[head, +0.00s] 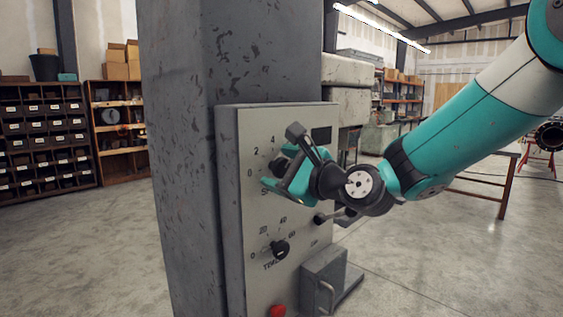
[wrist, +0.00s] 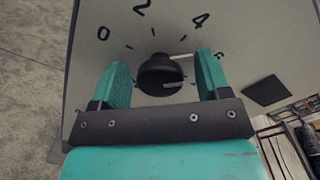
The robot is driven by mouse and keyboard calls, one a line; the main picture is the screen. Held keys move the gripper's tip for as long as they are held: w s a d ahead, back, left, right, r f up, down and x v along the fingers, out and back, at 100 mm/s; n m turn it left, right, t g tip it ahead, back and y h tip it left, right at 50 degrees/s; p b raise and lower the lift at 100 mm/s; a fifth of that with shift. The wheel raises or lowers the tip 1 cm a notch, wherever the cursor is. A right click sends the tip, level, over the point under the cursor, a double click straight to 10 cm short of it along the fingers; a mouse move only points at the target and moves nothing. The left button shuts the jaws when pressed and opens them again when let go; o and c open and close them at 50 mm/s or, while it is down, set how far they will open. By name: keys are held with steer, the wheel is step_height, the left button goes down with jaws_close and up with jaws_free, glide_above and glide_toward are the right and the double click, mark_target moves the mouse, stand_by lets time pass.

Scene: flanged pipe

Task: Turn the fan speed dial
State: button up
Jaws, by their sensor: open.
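The fan speed dial (head: 279,164) is a round black knob on the upper part of a grey control panel (head: 240,215), with printed numbers 0, 2 and 4 around it. In the head view it is partly hidden by my gripper (head: 285,182). In the wrist view the dial (wrist: 160,72) sits between the two teal fingers of my gripper (wrist: 162,64). The fingers are open, one on each side, with a visible gap to the knob. Pale marks show at the knob's right side. How deep the fingertips reach toward the panel is hard to tell.
Below is a second black dial (head: 279,249) marked 0, 20, 40, 60. A small black switch (head: 321,219), a red button (head: 277,311) and a grey box with a handle (head: 331,280) are nearby. The panel is fixed to a worn grey column (head: 180,150).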

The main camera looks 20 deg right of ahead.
steer(key=c, duration=0.9)
